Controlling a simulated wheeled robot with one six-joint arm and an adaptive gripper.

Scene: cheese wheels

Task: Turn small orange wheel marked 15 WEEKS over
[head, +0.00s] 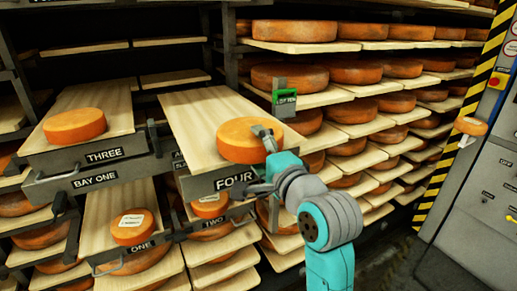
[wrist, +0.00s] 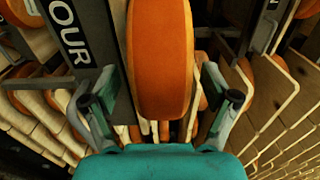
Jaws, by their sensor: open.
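A small orange cheese wheel (head: 248,140) lies flat on the board of the shelf marked FOUR; no label shows on it. My gripper (head: 265,142) is at its right edge, with a finger over its top. In the wrist view, my open gripper (wrist: 160,95) has one finger on each side of this wheel (wrist: 162,60), with gaps visible. Small wheels with white labels sit on ONE (head: 133,227) and TWO (head: 209,204). Another labelled wheel (head: 470,126) is at the cabinet on the right. The label writing is too small to read, so I cannot tell which says 15 WEEKS.
A plain orange wheel (head: 75,126) lies on the board marked THREE. Racks of large wheels (head: 289,76) fill the back and right. A grey cabinet (head: 480,190) with a striped edge stands at far right.

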